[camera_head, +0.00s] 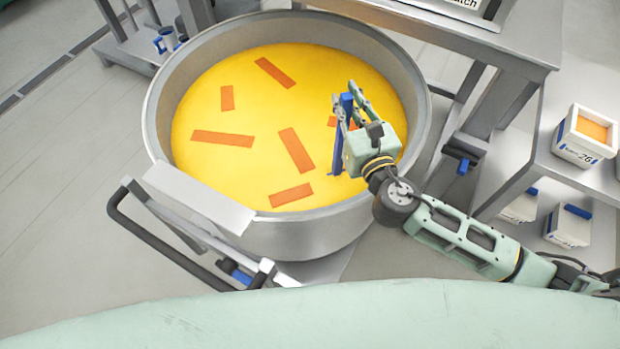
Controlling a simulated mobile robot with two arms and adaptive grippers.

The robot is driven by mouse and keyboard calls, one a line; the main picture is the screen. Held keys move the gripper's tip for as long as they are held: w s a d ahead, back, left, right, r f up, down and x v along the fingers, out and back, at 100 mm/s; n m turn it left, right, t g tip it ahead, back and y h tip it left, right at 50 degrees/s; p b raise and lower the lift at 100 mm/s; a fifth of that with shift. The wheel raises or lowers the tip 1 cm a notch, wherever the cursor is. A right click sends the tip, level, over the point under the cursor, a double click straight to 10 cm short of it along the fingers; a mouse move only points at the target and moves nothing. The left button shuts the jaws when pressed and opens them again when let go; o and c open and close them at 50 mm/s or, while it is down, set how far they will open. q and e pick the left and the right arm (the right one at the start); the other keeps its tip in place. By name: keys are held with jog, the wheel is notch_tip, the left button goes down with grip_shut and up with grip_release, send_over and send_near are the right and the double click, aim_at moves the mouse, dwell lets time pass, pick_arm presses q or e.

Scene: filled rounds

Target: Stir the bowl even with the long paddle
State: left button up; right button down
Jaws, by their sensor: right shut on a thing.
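A large metal bowl (300,238) holds a smooth yellow filling (240,105). Several flat orange strips (296,150) of different lengths lie scattered over the yellow surface. My right gripper (350,106) is over the right part of the bowl, shut on a blue paddle (338,150). The paddle stands roughly upright and its lower end meets the yellow filling. The gripper hides part of the paddle and part of an orange strip behind it. My left gripper is not in view.
A dark handle frame (165,245) and a pale flat plate (200,198) stand at the bowl's front left. Metal tables (500,45) stand behind and to the right. A white tub with orange filling (587,137) is on the right table. Open floor (60,200) lies left.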

jog(key=a+x, duration=0.1)
jog(key=x, duration=1)
jog(key=s+a, duration=0.2)
jog(key=a, duration=0.9)
jog(key=s+d+p, duration=0.3)
jog(key=s+d, duration=0.1)
jog(key=d, duration=0.3)
jog(key=shift+s, duration=0.35)
